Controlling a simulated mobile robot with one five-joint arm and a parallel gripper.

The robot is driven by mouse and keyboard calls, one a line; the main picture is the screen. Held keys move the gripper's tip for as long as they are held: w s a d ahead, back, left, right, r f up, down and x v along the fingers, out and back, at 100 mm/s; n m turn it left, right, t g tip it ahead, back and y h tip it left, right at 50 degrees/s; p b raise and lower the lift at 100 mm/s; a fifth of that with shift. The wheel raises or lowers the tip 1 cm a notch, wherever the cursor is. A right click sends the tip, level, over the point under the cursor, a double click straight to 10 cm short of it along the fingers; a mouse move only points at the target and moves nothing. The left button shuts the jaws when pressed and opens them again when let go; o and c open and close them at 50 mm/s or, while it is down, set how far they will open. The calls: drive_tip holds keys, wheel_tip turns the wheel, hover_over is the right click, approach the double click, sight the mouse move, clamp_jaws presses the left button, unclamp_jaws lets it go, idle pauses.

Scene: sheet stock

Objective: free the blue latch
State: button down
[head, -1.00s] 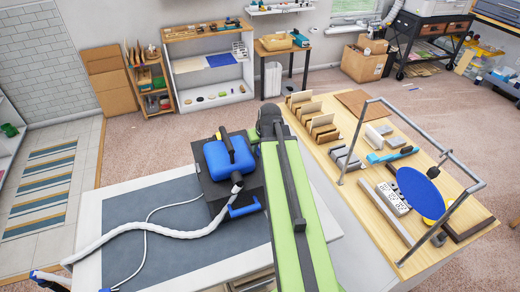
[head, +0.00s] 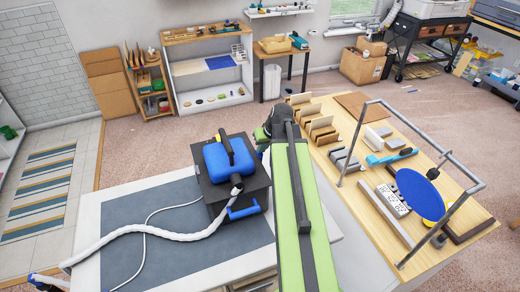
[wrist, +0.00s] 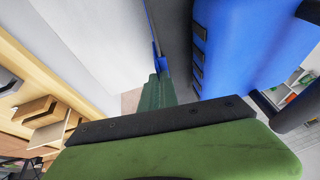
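A blue-and-black machine (head: 217,163) with a white hose stands on the grey-topped bench left of my arm. A blue bar-like part (head: 243,211) sticks out low at its front; I cannot tell whether it is a latch or a handle. My gripper (head: 263,134) is at the machine's far right edge, mostly hidden behind my wrist. In the wrist view a green finger (wrist: 157,92) points at a small narrow blue piece (wrist: 158,57), possibly the latch, beside the machine's dark side. The tip is close to it; contact is unclear. The finger gap is hidden.
The machine's large blue body (wrist: 235,45) is close on the right in the wrist view. A wooden table (head: 375,205) with sheet pieces, a metal frame (head: 418,130) and a blue disc (head: 420,194) stands to the right. The white hose (head: 150,229) crosses the bench.

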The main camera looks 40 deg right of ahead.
drive_tip(key=s+d+f+m+t+y+b, duration=0.1)
drive_tip(key=d+f+t+y+b, duration=0.3)
drive_tip(key=y+b, duration=0.7)
wheel_tip(320, 180, down, 2)
drive_tip(key=d+m+b, duration=0.1)
drive_tip(key=d+b, duration=0.2)
drive_tip(key=b, duration=0.6)
drive_tip(key=shift+s+m, duration=0.35)
drive_tip(key=shift+m, duration=0.05)
drive_tip(key=c, duration=1.6)
unclamp_jaws()
drive_tip(key=shift+r, duration=0.1)
